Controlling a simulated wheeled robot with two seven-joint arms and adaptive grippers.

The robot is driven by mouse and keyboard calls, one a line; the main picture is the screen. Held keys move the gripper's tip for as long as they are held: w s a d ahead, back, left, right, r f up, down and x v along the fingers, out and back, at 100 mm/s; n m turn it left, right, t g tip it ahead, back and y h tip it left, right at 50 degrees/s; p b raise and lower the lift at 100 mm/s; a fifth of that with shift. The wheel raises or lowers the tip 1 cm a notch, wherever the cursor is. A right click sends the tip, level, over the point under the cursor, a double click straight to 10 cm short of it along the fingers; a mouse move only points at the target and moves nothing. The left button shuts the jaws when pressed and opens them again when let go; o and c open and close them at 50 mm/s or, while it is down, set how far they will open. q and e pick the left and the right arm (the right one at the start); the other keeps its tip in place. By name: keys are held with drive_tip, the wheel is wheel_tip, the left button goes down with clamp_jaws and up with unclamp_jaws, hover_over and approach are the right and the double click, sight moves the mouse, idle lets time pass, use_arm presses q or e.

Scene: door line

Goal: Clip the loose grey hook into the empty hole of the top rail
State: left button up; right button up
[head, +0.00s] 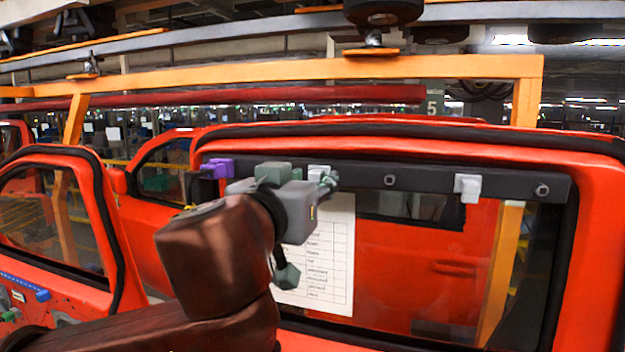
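The dark top rail (430,184) runs along the upper window edge of the red door. It shows two small square-looking holes, one right of its middle (389,180) and one near its right end (542,190). A light grey hook (467,187) sits on the rail between them. A pale hook (319,171), a grey-green block (272,172) and a purple hook (217,168) show farther left. My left gripper (308,229) is in front of the rail's left part, fingers spread, with nothing visible between them. Which piece is the loose hook I cannot tell. My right gripper is out of view.
A printed sheet (325,265) is on the window glass behind my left gripper. Another red door (105,240) stands at the left, with small coloured parts (42,295) low on it. An orange beam (300,70) crosses above. Space before the rail's right half is clear.

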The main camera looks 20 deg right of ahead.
use_arm(q)
drive_tip(key=v, duration=2.2)
drive_tip(key=shift+a, duration=0.25)
drive_tip(key=shift+s, duration=0.15)
